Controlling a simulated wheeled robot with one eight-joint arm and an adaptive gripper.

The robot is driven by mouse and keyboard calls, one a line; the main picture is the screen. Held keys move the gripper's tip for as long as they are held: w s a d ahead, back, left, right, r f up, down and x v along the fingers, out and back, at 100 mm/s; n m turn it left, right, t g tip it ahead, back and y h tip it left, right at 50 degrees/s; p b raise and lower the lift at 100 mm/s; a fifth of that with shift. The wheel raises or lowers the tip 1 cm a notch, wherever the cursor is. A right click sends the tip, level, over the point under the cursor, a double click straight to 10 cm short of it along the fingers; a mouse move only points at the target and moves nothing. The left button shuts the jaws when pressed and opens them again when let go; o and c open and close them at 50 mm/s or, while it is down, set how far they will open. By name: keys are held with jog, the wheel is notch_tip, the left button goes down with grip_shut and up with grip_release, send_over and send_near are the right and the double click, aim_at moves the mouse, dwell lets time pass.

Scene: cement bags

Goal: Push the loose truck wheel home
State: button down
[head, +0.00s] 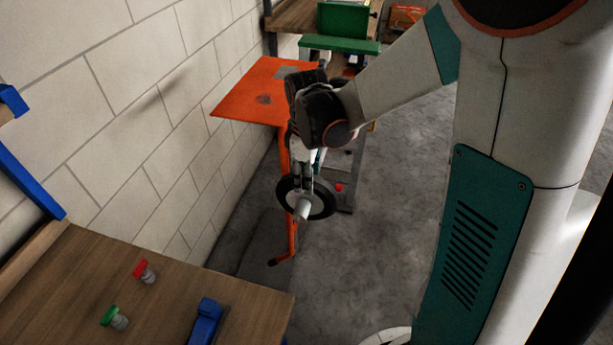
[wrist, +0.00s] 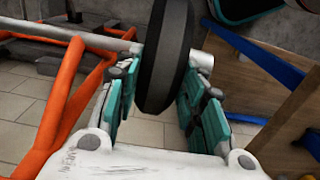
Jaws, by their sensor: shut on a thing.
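The loose truck wheel (head: 322,205) has a black tyre, a pale rim and a light hub that sticks out toward the head camera. It is held upright beside the lower frame of the orange truck (head: 284,160). My gripper (head: 308,177) reaches down to it from above. In the wrist view the tyre (wrist: 165,55) stands between my two teal-padded fingers (wrist: 160,80), which are shut on it. A grey axle (wrist: 100,40) runs from the orange frame (wrist: 65,95) to the wheel's left side. The tyre hides where axle and hub meet, so I cannot tell how far on it sits.
A wooden bench (head: 165,290) at the front left carries a red knob (head: 145,271), a green knob (head: 114,317) and a blue tool (head: 206,320). A block wall (head: 140,110) runs along the left. A green-topped machine (head: 340,35) stands behind. Grey floor (head: 385,210) is clear to the right.

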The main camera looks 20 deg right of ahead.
jog(key=shift+w+d, duration=0.55)
jog(key=shift+w, duration=0.2)
jog(key=shift+w+d, duration=0.55)
jog(key=shift+w, duration=0.2)
jog(key=c, duration=1)
grip_release()
jog(key=shift+w+d, duration=0.1)
jog(key=shift+c, duration=0.2)
jog(key=shift+r, duration=0.1)
notch_tip(320, 180, up, 12)
jog(key=s+a+r+m+t, duration=0.1)
jog(key=s+m+t, duration=0.6)
jog(key=s, duration=1.1)
jog(key=a+m, duration=0.1)
jog(key=m, duration=0.2)
jog(key=shift+s+a+r+m, duration=0.15)
jog(key=shift+r+m, duration=0.15)
jog(key=shift+m, duration=0.1)
